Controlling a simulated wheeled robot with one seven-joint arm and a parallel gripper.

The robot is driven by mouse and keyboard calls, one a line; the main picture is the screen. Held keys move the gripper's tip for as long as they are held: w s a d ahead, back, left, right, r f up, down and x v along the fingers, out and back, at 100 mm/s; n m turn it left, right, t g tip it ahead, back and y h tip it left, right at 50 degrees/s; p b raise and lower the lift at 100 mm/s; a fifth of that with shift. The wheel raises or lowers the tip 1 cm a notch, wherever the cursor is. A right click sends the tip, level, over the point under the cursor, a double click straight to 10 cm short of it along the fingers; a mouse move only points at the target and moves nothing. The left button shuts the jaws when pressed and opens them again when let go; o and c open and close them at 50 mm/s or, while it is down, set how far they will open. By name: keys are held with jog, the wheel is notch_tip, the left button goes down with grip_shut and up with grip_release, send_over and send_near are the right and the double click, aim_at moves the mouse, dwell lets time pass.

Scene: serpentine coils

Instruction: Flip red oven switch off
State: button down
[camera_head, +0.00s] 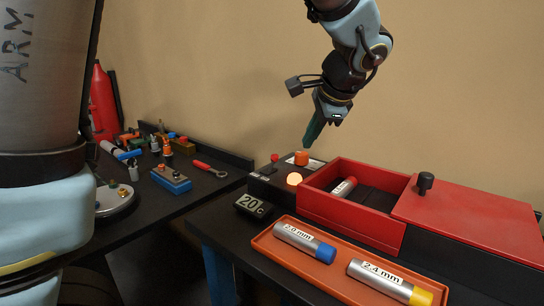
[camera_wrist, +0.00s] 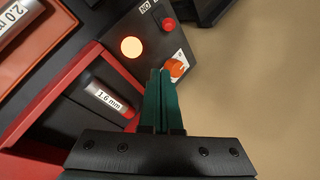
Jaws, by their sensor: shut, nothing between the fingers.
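The oven's control panel (camera_head: 270,180) is at the left end of the red oven (camera_head: 350,215). It carries an orange-red rotary switch (camera_head: 301,158) on a pale plate, a lit orange lamp (camera_head: 294,180) and a small red button (camera_head: 274,157). In the wrist view the switch (camera_wrist: 177,68) is just right of my fingertips, with the lamp (camera_wrist: 131,47) and red button (camera_wrist: 169,24) beyond. My gripper (camera_head: 309,145) points down just above the switch. Its green fingers (camera_wrist: 160,73) are shut and empty. Whether they touch the switch I cannot tell.
The oven's red lid (camera_head: 470,215) lies to the right, leaving its left part open with a 1.6 mm tube (camera_head: 344,187) inside. A temperature display (camera_head: 253,205) reads 20 C. An orange tray (camera_head: 330,280) in front holds two labelled tubes. A tool bench (camera_head: 215,190) stands left.

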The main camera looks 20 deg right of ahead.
aim_at(272, 164)
jog(key=shift+s+d+r, duration=0.1)
jog(key=shift+d+r, duration=0.2)
jog(key=shift+d, duration=0.1)
jog(key=p+x, duration=0.2)
jog(key=x, duration=0.7)
jog(key=shift+w, duration=0.25)
jog(key=shift+w+a+f+p, duration=0.1)
jog(key=shift+w+a+p, duration=0.15)
jog(key=shift+p, duration=0.05)
jog(key=shift+s+a+r+p, duration=0.1)
jog(key=shift+a+r+p, duration=0.15)
jog(key=shift+a, duration=0.35)
jog(key=shift+s+a+r+p, duration=0.15)
jog(key=shift+a+r, duration=0.15)
jog(key=shift+a, duration=0.25)
jog(key=shift+w+a, duration=0.1)
jog(key=shift+a, duration=0.3)
jog(key=shift+w+r+p, duration=0.1)
jog(key=shift+r+p, duration=0.05)
jog(key=shift+p, duration=0.2)
